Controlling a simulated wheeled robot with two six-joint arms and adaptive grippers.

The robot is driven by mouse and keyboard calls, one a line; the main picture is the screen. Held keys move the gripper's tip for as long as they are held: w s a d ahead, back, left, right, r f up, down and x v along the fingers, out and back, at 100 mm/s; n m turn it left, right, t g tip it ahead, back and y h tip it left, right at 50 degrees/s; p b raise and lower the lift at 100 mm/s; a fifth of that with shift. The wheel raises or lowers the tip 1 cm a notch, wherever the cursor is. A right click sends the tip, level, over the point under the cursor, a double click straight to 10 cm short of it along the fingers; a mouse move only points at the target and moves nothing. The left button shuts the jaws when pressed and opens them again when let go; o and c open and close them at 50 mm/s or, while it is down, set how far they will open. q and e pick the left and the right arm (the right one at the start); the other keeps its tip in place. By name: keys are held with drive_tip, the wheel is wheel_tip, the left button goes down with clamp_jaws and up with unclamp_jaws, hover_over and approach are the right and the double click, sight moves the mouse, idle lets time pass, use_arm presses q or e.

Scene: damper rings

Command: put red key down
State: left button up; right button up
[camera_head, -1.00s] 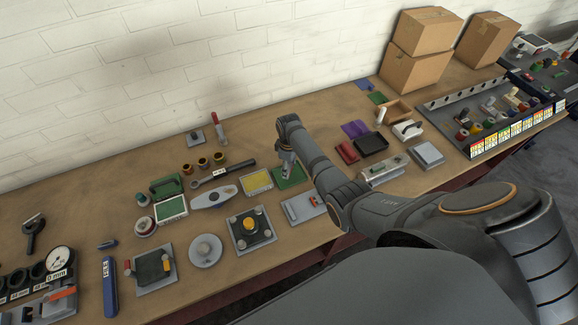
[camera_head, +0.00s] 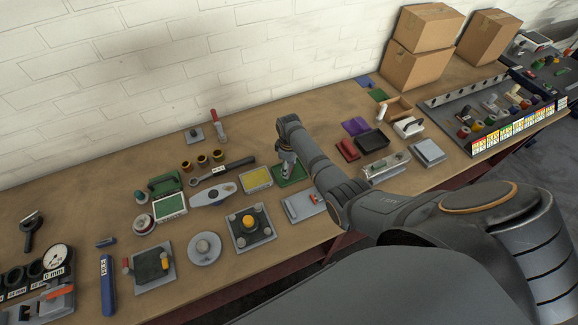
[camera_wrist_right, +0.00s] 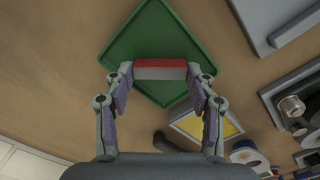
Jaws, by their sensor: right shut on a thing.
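The red key (camera_wrist_right: 160,66) is a small block with a red top band and a pale grey side. My right gripper (camera_wrist_right: 160,76) is shut on it, with one fingertip at each end. The key is over the green tray (camera_wrist_right: 120,47); I cannot tell whether it touches the tray floor. In the head view my right gripper (camera_head: 287,166) points down at the green tray (camera_head: 300,177), and the key cannot be made out there. My left gripper is not in view.
A yellow-faced panel (camera_head: 257,179) lies just left of the tray. A red box (camera_head: 347,150) and a black tray (camera_head: 372,141) stand to the right. Bare bench shows behind the tray.

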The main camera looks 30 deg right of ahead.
drive_tip(key=shift+f, duration=0.1)
drive_tip(key=o, duration=1.3)
drive_tip(key=shift+o, duration=0.2)
wheel_tip(320, 180, up, 12)
clamp_jaws()
idle(0.5)
idle(0.6)
